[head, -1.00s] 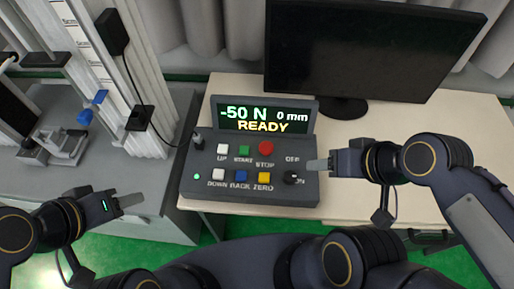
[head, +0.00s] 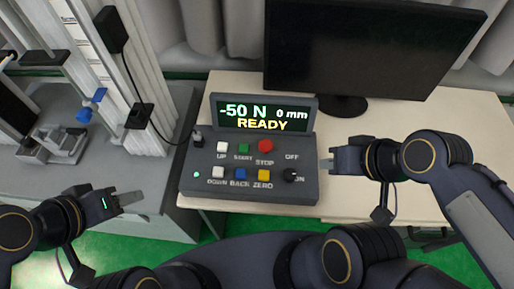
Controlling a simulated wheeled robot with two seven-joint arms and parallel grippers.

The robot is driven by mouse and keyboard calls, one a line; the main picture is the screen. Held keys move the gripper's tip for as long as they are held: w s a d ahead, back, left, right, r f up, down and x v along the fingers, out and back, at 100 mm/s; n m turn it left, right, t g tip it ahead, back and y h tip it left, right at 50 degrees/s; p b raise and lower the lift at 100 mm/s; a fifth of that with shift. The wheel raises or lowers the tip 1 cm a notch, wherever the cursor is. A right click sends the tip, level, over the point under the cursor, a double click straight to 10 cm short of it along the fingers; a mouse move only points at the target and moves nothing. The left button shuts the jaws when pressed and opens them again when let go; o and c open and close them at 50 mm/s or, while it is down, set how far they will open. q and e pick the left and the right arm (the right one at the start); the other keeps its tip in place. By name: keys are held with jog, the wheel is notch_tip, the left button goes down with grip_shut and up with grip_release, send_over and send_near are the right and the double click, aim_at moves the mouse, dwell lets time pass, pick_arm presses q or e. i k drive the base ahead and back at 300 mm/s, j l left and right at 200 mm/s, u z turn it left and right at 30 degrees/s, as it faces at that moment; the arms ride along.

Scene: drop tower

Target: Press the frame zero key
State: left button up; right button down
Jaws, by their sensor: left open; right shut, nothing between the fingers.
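The control box (head: 217,191) stands on the table, and its display (head: 263,115) reads -50 N, 0 mm, READY. The yellow key (head: 264,175) above the ZERO label sits in the lower row, right of the blue BACK key (head: 240,174). The red STOP key (head: 265,146) is above it. My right gripper (head: 325,166) is shut and empty, just right of the box near the OFF/ON knob (head: 290,175), apart from the yellow key. My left gripper (head: 130,198) is open and empty, left of the box and lower in the picture.
A black monitor (head: 372,45) stands behind the box on the pale table (head: 440,115). A test rig with a scale column (head: 95,60) and a blue clamp part (head: 93,103) is at left. A cable hangs beside the column.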

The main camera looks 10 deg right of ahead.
aim_at(263, 175)
jog(key=j+z, duration=0.4)
jog(key=k+j+z, duration=0.1)
jog(key=j+z, duration=0.3)
jog(key=j, duration=0.15)
jog(key=k+j+z, duration=0.1)
jog(key=j+z, duration=0.3)
